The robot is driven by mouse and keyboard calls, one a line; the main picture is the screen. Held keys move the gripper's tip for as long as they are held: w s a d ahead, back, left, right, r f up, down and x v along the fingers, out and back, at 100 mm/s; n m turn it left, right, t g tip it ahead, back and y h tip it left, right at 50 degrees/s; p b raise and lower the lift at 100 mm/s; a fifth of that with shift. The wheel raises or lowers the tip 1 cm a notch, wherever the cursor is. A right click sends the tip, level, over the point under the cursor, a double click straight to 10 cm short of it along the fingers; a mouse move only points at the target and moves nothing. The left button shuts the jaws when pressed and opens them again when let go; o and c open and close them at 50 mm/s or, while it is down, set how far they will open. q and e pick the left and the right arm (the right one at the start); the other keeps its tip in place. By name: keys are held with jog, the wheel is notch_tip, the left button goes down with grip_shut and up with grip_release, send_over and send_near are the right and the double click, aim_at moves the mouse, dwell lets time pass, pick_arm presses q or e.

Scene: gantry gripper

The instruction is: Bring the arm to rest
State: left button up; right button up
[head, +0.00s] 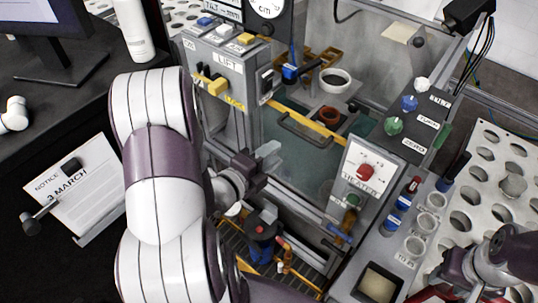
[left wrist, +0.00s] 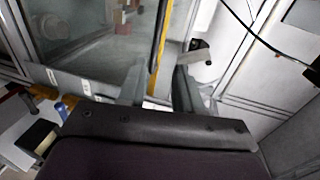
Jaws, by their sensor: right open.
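My left arm (head: 160,190) comes in from the left in the head view and reaches down in front of the machine. My left gripper (head: 268,160) is beside the machine's front, close to the yellow-edged glass opening.
The LIFT control box (head: 215,65) and HEATER panel (head: 362,172) flank the opening. A terracotta pot (head: 329,116) and white cup (head: 335,80) stand inside. A perforated panel (head: 490,185) is at right. A notice board (head: 75,190) is left of my arm.

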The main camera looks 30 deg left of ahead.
dwell(0.4)
pick_arm(q)
jog(key=s+a+f+n+g+y, duration=0.25)
jog(key=s+f+n+g, duration=0.2)
jog(key=n, duration=0.25)
jog(key=s+a+f+n+g+y, duration=0.1)
jog(key=s+a+f+n+g, duration=0.2)
jog(key=f+n+g, duration=0.4)
jog(key=d+r+n+g+h, duration=0.1)
jog(key=d+r+n+g, duration=0.1)
jog(key=d+r+n, duration=0.3)
jog(key=d+r, duration=0.4)
jog(key=d, duration=0.3)
jog(key=shift+w+d+r+g, duration=0.25)
jog(key=shift+d+r+g, duration=0.05)
jog(key=shift+d+g, duration=0.1)
